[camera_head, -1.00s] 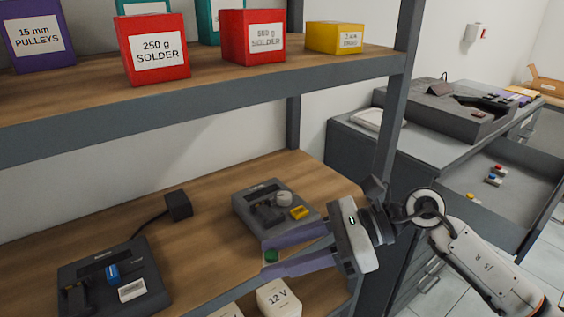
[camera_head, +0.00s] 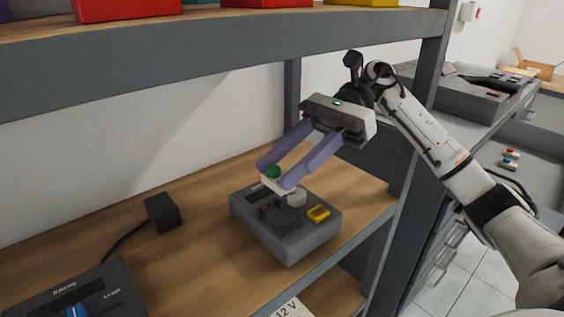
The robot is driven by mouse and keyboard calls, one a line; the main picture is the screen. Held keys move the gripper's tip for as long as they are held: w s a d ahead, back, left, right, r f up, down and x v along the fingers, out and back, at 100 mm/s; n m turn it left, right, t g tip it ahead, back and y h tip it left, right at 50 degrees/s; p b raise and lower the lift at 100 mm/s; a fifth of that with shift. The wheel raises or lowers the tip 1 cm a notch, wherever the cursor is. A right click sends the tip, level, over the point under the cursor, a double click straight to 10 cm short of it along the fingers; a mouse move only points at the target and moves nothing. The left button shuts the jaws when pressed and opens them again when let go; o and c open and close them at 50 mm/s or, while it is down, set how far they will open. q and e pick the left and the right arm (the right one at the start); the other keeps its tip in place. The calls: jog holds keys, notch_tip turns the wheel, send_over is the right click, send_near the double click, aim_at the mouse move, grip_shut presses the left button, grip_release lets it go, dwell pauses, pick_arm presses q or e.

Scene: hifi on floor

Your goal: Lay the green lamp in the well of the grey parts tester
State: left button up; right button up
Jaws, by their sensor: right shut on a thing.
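The green lamp (camera_head: 272,172) has a round green top and a pale lower part. My right gripper (camera_head: 274,177) is shut on it and holds it above the left rear part of the grey parts tester (camera_head: 290,247). The tester stands on the wooden shelf and has a dark clamp-like part, a light round knob (camera_head: 296,197) and a yellow part (camera_head: 318,213) on top. The lamp and fingers hide part of its top, and I cannot make out the well clearly. My left gripper is out of view.
A black power box (camera_head: 163,212) with a cable stands on the shelf (camera_head: 200,265) to the left. Another dark device (camera_head: 95,290) with a blue part is at the lower left. The upper shelf (camera_head: 220,50) runs above my gripper. A shelf post (camera_head: 405,130) stands close to my right arm.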

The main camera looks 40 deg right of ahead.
jog(key=shift+f+b, duration=0.3)
jog(key=shift+f, duration=0.35)
jog(key=shift+f+b, duration=0.4)
jog(key=shift+f, duration=0.4)
notch_tip(320, 180, down, 3)
jog(key=shift+r+b, duration=0.2)
jog(key=shift+b, duration=0.95)
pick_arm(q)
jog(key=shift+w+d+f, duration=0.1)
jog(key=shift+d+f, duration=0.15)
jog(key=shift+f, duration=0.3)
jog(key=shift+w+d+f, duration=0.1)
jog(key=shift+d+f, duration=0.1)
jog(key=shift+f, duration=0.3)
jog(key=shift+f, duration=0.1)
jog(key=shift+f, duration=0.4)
pick_arm(e)
jog(key=shift+d, duration=0.1)
pick_arm(q)
jog(key=shift+b, duration=0.5)
